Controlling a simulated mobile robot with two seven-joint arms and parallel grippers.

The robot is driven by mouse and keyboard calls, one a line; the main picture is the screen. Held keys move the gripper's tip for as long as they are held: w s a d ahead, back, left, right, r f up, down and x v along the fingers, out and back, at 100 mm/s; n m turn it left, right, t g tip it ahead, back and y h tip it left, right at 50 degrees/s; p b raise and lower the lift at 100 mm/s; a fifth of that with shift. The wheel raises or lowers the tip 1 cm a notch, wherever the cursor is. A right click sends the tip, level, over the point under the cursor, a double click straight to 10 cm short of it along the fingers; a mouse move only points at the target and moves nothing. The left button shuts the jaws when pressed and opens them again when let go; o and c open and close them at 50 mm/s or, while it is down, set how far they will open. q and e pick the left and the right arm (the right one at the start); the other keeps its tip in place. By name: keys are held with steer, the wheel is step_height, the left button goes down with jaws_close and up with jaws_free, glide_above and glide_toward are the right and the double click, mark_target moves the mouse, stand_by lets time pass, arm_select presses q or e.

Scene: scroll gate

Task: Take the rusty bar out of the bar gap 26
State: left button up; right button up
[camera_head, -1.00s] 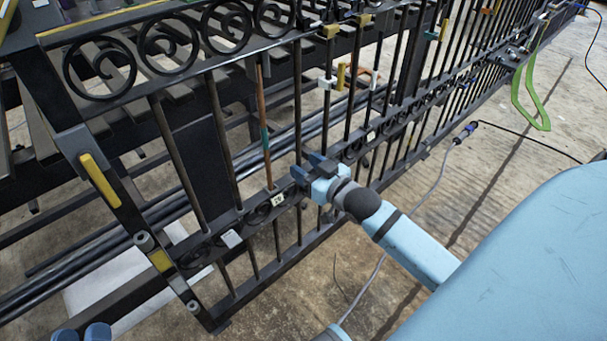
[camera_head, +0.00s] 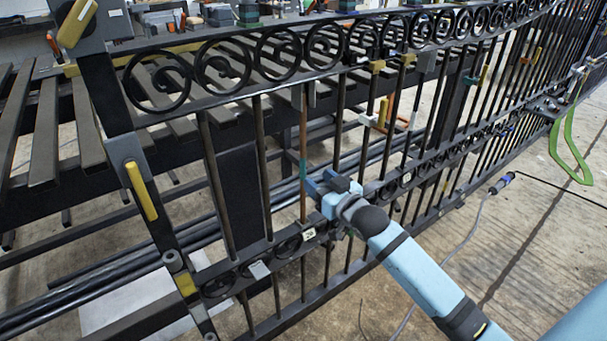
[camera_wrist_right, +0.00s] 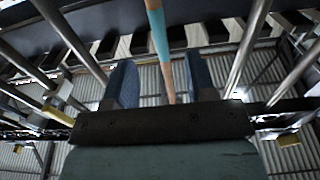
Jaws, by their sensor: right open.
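The rusty bar (camera_head: 303,118) stands upright in the gate, brown with a teal band partway down. It also shows in the right wrist view (camera_wrist_right: 156,20). The tag reading 26 (camera_head: 308,234) sits on the rail by its lower end. My right gripper (camera_head: 322,186) is open at the height of the teal band, just right of the bar in the head view. In the right wrist view, the bar runs between the two blue fingers (camera_wrist_right: 161,84), with a gap on each side. Contact is not visible. My left gripper is out of view.
Dark upright bars (camera_head: 263,165) stand on both sides. The scroll rail (camera_head: 235,75) runs above, and a lower rail (camera_head: 280,250) below. Yellow clamps (camera_head: 377,66) sit along the gate. A slatted rack (camera_head: 45,150) is behind; open floor lies in front.

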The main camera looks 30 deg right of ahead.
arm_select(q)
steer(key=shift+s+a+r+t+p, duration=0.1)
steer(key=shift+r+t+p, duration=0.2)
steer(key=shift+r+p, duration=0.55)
arm_select(e)
steer(key=w, duration=0.7)
steer(key=shift+a, duration=0.25)
steer(key=shift+w, duration=0.1)
jaws_close()
steer(key=shift+r, duration=0.1)
